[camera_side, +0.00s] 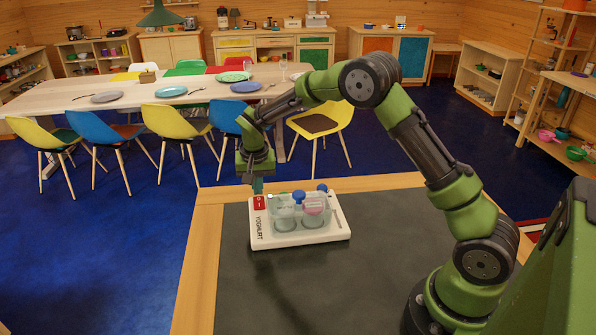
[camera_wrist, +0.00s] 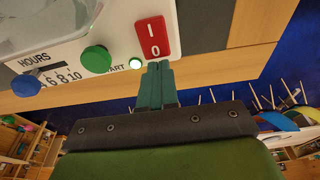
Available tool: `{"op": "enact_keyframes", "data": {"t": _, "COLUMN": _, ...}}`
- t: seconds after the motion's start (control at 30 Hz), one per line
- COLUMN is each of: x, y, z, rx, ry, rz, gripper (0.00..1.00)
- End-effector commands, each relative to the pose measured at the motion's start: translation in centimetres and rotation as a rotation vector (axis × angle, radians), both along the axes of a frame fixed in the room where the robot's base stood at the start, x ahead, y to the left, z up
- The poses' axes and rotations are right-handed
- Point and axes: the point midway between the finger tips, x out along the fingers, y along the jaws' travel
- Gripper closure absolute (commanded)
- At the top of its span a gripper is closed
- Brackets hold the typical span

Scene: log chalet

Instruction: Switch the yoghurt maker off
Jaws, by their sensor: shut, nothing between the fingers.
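My gripper (camera_side: 257,186) is shut and empty, pointing down over the switch. In the wrist view its fingertips (camera_wrist: 158,66) are at the 0 end; I cannot tell whether they touch it.
The dark worktop (camera_side: 290,290) is clear in front of the maker. A laid table (camera_side: 130,92) with chairs stands beyond.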

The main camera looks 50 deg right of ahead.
Motion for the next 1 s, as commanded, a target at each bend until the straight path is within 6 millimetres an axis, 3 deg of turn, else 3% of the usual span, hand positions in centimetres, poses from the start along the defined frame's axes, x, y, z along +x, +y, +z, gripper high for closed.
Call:
{"op": "enact_keyframes", "data": {"t": 0.4, "x": -0.1, "y": 0.1, "z": -0.6, "rx": 0.001, "ry": 0.004, "rz": 0.0, "gripper": 1.0}}
{"op": "enact_keyframes", "data": {"t": 1.0, "x": 0.0, "y": 0.0, "z": 1.0, "rx": 0.0, "ry": 0.001, "rz": 0.0, "gripper": 1.0}}
